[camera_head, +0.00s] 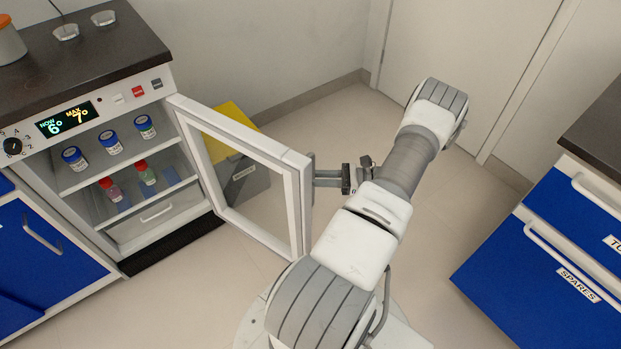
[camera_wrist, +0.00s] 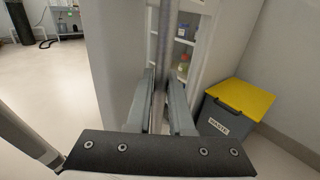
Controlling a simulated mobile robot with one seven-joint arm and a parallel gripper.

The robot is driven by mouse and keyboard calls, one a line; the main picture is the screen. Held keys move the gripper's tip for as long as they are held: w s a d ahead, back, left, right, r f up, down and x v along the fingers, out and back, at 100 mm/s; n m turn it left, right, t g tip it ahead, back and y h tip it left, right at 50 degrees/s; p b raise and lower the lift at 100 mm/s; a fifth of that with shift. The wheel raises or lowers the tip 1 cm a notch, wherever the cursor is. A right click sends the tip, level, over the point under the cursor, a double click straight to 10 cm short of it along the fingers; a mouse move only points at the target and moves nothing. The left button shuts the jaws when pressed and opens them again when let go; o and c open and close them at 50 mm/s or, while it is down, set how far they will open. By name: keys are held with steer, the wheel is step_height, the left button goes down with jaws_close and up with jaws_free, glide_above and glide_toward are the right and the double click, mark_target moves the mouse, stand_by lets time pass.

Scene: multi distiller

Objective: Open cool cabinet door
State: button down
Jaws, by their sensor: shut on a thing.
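The cool cabinet (camera_head: 140,175) stands at the left in the head view, its display reading 6° and 7°. Its glass-fronted, white-framed door (camera_head: 303,215) is swung wide open toward the right. My gripper (camera_head: 316,178) is at the door's free edge, shut on the grey door handle (camera_head: 309,172). In the wrist view the fingers (camera_wrist: 161,108) close on the vertical handle bar (camera_wrist: 164,45), with the cabinet shelves behind it.
A grey waste bin with a yellow lid (camera_head: 232,125) stands behind the door, against the wall; it also shows in the wrist view (camera_wrist: 245,100). Blue drawers (camera_head: 540,250) under a dark counter stand at the right. The floor between is clear.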

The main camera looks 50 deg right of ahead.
steer(key=shift+d, duration=0.3)
steer(key=c, duration=0.8)
jaws_free()
steer(key=p+v, duration=0.1)
steer(key=v, duration=1.6)
steer(key=shift+s+d, duration=0.1)
